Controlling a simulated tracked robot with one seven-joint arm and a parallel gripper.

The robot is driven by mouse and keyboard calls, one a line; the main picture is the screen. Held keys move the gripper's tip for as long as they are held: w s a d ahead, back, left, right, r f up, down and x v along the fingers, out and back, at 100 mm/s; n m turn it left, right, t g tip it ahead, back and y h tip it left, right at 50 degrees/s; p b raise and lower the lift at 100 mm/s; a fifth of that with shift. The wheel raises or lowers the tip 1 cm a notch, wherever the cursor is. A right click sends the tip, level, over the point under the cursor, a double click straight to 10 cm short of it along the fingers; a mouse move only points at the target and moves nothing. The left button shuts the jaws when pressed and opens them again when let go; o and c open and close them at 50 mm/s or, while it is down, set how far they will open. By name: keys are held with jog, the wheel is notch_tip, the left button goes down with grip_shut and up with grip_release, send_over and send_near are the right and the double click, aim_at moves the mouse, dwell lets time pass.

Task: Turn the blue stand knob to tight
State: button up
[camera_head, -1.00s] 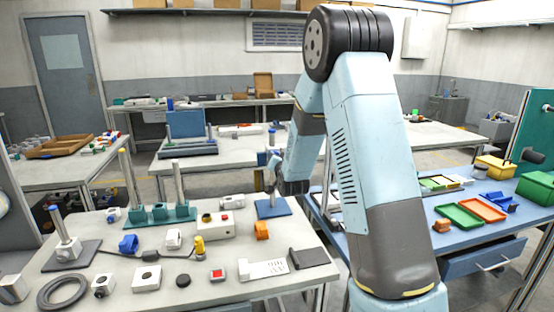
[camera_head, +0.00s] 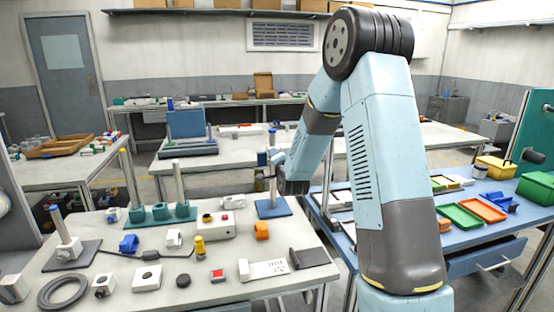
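The blue stand has a flat blue base (camera_head: 264,211) at the back right of the near table, with a grey post (camera_head: 272,188) rising from it. A small blue-grey part (camera_head: 262,159) shows by the top of the post; I cannot tell whether it is the knob. My gripper (camera_head: 278,171) is small and dark, close to the upper post at its right side. It overlaps the post in this view, so I cannot tell whether it touches anything. Its fingertips are too small to read as open or shut.
A white box with buttons (camera_head: 215,226), an orange block (camera_head: 262,231) and a teal base with posts (camera_head: 160,215) stand near the blue stand. A blue table (camera_head: 465,238) with trays is at the right.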

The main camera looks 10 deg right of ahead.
jog(key=shift+d+f, duration=0.15)
jog(key=shift+d, duration=0.05)
jog(key=o, duration=0.8)
jog(key=shift+c, duration=0.2)
jog(key=shift+o, duration=1.4)
jog(key=shift+a, duration=0.1)
jog(key=s, duration=1.3)
jog(key=shift+s, duration=0.4)
